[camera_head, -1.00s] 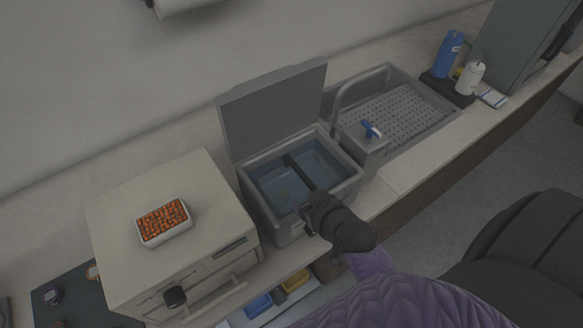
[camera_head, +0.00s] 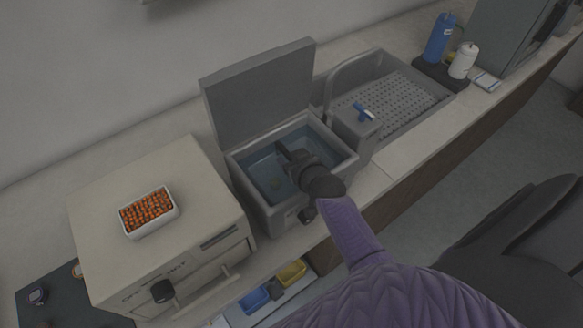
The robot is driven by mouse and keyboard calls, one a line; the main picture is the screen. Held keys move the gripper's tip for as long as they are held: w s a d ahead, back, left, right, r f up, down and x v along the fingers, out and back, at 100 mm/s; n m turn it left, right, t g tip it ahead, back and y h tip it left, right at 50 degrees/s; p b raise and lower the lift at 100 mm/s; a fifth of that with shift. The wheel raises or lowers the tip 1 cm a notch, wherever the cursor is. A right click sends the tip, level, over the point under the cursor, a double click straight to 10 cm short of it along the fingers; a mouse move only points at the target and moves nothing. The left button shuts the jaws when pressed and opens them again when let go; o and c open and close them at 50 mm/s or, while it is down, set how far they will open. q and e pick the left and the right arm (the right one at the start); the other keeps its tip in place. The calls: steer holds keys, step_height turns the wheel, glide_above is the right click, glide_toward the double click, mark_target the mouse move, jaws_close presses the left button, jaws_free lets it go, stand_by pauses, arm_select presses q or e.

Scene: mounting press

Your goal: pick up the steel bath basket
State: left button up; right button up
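The grey water bath (camera_head: 236,171) stands on the bench with its lid (camera_head: 262,92) raised and blue-tinted water (camera_head: 258,172) inside. I cannot make out a separate steel basket; any basket in the bath is hidden by my gripper or blends with the dark water. My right gripper (camera_head: 284,154) reaches over the bath opening from the front right, with its dark fingers over or in the water. Its wrist hides the near right part of the bath, and I cannot tell how far apart the fingers are. My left gripper is out of view.
A beige oven-like unit (camera_head: 95,215) bearing a white tray of orange pieces (camera_head: 148,212) stands left of the bath. A sink (camera_head: 400,100) with a curved tap and blue handle (camera_head: 362,112) is on the right. Blue (camera_head: 441,40) and white bottles (camera_head: 463,60) stand beyond.

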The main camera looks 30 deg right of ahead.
jaws_close()
stand_by(1.2)
